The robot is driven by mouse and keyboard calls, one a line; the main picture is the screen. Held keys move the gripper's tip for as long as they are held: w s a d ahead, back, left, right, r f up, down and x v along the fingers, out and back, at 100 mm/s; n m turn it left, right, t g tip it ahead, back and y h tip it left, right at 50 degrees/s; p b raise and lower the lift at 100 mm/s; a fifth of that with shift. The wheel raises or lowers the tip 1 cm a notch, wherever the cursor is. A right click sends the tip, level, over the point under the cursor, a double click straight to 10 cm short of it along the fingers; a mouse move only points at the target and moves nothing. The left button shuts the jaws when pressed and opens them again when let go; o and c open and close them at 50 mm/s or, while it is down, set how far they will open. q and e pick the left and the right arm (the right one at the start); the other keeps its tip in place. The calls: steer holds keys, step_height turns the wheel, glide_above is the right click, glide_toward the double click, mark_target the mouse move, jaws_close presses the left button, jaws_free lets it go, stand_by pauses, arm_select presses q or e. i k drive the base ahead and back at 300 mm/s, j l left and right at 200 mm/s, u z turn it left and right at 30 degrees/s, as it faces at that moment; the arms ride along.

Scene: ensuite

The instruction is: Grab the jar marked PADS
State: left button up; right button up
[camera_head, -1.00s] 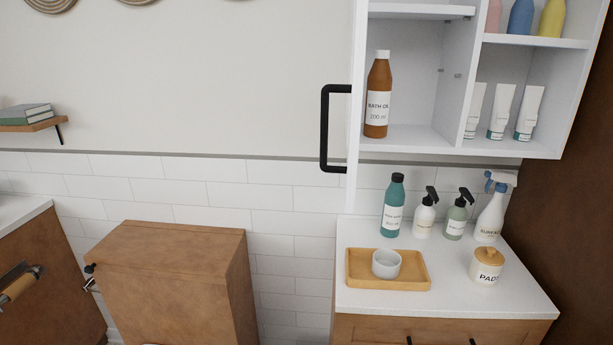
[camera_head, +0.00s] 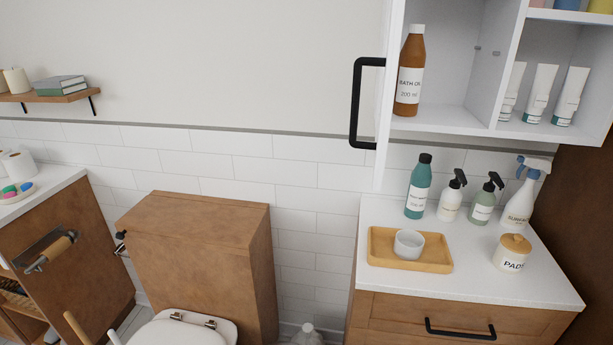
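The jar marked PADS (camera_head: 511,256) is a short white jar with a wooden lid and a round knob. It stands upright on the white top of the wooden cabinet (camera_head: 470,282), right of the tray. Its label faces me. Nothing touches it or covers it. Neither of my grippers shows in the head view.
A wooden tray (camera_head: 384,258) with a grey cup (camera_head: 409,243) sits left of the jar. A teal bottle (camera_head: 418,188), two pump bottles and a spray bottle (camera_head: 521,200) stand behind. An open wall cabinet (camera_head: 450,123) overhangs them. A toilet (camera_head: 185,328) is lower left.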

mark_target(511, 262)
steer(key=z, duration=1.4)
steer(key=i+l+u, duration=0.1)
steer(key=l, duration=0.55)
steer(key=i+l+u, duration=0.15)
steer(key=l, duration=0.55)
steer(key=l+u, duration=0.1)
steer(key=l, duration=0.6)
